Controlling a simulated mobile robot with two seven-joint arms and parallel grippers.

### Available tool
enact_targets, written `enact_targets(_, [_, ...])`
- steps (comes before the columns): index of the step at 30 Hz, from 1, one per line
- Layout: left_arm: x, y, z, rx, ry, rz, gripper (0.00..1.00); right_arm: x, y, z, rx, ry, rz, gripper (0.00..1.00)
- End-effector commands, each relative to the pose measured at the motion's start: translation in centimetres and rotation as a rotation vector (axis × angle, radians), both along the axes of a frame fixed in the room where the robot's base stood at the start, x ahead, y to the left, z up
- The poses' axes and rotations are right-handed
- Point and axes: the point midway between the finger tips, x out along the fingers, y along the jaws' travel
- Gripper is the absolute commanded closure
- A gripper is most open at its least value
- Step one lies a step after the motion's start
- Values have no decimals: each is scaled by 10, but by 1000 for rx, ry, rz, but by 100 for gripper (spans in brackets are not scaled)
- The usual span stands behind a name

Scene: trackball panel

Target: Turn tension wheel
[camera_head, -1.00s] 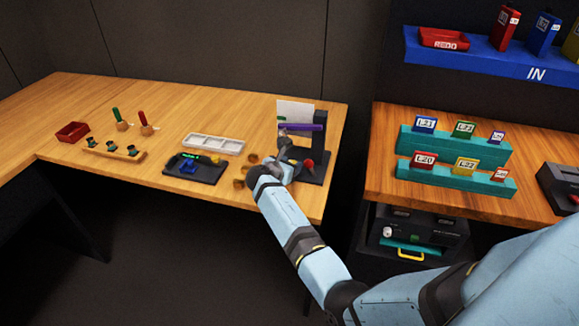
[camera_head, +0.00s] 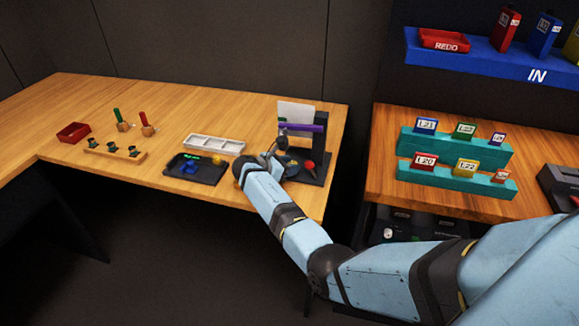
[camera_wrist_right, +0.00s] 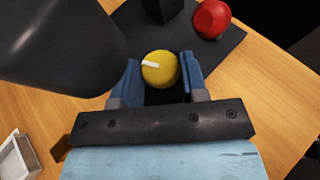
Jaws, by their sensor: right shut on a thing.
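A black stand (camera_head: 321,140) with a purple bar (camera_head: 302,127) and a white sheet is at the right end of the wooden table. A yellow round wheel (camera_wrist_right: 160,69) with a white mark shows on its dark base in the right wrist view. My right gripper (camera_wrist_right: 160,76) has its two blue fingers on either side of this wheel and is shut on it. In the head view my right gripper (camera_head: 278,158) is low in front of the stand, and I cannot make out the wheel there. My left gripper is not in view.
A red knob (camera_head: 309,164) stands on the base close to my gripper; it also shows in the wrist view (camera_wrist_right: 211,19). A black tray (camera_head: 196,169) and a white divided tray (camera_head: 214,144) lie to the left. A large dark rounded form fills the wrist view's upper left.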

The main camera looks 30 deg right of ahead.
Motion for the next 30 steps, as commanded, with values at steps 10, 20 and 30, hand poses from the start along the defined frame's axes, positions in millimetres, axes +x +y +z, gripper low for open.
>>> enact_targets(10, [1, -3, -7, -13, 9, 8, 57, 3, -1, -1, 0, 1, -175, 84])
enact_targets(20, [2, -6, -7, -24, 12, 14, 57, 3, -1, -1, 1, 0, -218, 84])
enact_targets(30, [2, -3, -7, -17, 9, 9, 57, 3, -1, -1, 1, 0, -217, 51])
